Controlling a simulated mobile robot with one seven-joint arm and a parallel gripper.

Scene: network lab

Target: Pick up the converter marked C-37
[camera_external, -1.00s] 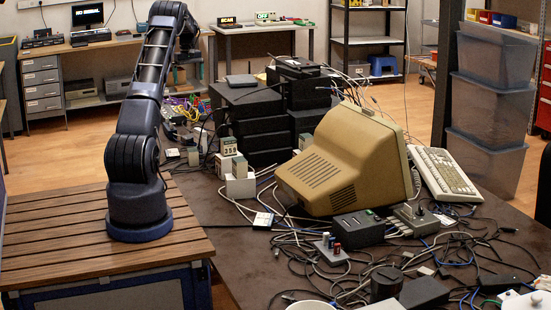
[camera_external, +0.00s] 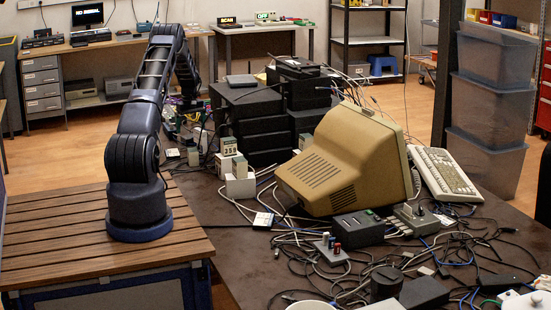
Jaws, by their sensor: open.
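I cannot read the mark C-37 on anything, so I cannot tell which thing is that converter. Several small pale boxes stand on the dark table left of the monitor: an upright one (camera_external: 229,146), one in front of it (camera_external: 239,187) and a small one (camera_external: 193,156) further left. My arm reaches away from the camera over the far left of the table, and its far part points down near the coloured cables.
A beige monitor (camera_external: 340,165) fills the middle of the table, with a keyboard (camera_external: 445,175) to its right. Stacked black boxes (camera_external: 265,140) stand just right of my arm's far end. Loose cables and small devices crowd the front. A slatted wooden bench (camera_external: 60,235) carries my base.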

